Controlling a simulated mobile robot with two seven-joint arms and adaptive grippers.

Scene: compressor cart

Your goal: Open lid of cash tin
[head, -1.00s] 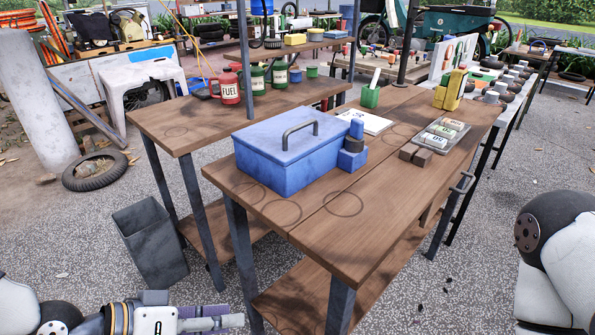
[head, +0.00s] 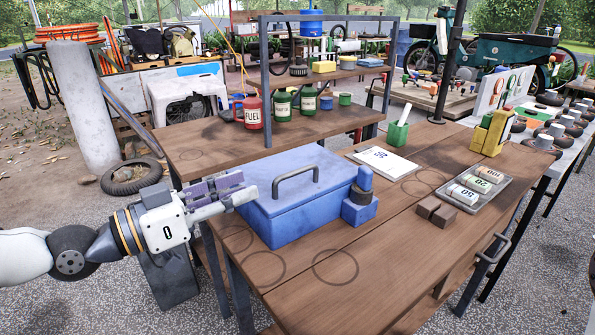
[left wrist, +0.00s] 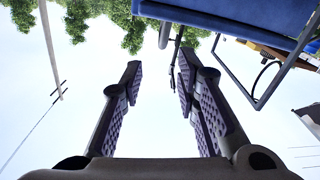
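The blue cash tin (head: 290,215) sits on the wooden table with its lid (head: 300,178) shut. A grey bar handle (head: 296,178) arches over the lid. My left gripper (head: 240,188) is just left of the tin at about lid height, pointing right, with its fingers apart and nothing between them. In the left wrist view the fingers (left wrist: 160,75) are spread against the sky. That view looks upside down, and a blue edge, seemingly the tin (left wrist: 230,15), with a dark handle-like frame, shows at top right. Whether the gripper touches the tin is unclear. My right gripper is out of view.
A blue block with a round piece (head: 360,205) stands against the tin's right side. The front tabletop is clear.

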